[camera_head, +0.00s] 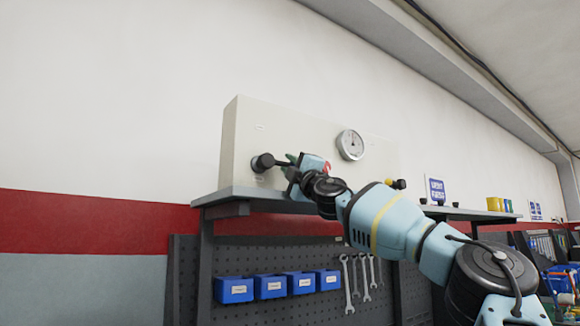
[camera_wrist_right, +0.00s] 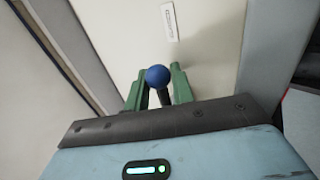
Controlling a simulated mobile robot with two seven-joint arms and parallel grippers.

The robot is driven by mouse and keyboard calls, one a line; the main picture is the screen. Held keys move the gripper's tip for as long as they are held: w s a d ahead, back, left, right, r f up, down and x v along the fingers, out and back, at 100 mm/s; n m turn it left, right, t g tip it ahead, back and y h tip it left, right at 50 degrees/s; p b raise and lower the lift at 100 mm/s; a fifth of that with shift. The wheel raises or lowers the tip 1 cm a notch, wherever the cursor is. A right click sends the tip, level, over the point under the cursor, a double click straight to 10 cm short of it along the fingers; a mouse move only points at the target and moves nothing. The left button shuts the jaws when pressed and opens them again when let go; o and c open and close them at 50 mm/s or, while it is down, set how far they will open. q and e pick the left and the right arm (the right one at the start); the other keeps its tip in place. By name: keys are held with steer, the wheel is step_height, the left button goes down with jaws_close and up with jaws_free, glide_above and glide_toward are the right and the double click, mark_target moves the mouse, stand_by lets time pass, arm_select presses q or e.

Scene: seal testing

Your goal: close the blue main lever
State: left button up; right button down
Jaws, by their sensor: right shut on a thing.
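The blue main lever shows its round blue knob (camera_wrist_right: 157,75) in the right wrist view, with a dark stem below it. My right gripper (camera_wrist_right: 156,88) has its two green fingers on either side of the lever, shut on it just below the knob. In the head view my right gripper (camera_head: 292,162) is at the front of the pale test panel (camera_head: 240,140), near its lower left, and hides the lever there. A dark round fitting (camera_head: 262,163) sticks out of the panel just left of the gripper. My left gripper is not in view.
A round gauge (camera_head: 350,145) is on the panel, right of and above my right gripper. A yellow and black knob (camera_head: 397,184) is farther right. The panel stands on a grey shelf (camera_head: 235,194), above blue bins (camera_head: 234,290) and hanging wrenches (camera_head: 346,285).

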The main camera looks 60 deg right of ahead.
steer(key=c, duration=1.5)
jaws_free()
steer(key=shift+c, duration=0.2)
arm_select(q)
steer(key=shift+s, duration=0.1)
arm_select(e)
steer(key=shift+f, duration=0.1)
steer(key=shift+s+a+f, duration=0.15)
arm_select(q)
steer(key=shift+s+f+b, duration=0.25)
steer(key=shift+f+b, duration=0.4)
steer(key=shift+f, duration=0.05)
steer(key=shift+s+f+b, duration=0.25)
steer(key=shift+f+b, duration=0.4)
arm_select(e)
steer(key=v, duration=0.7)
steer(key=shift+s, duration=0.15)
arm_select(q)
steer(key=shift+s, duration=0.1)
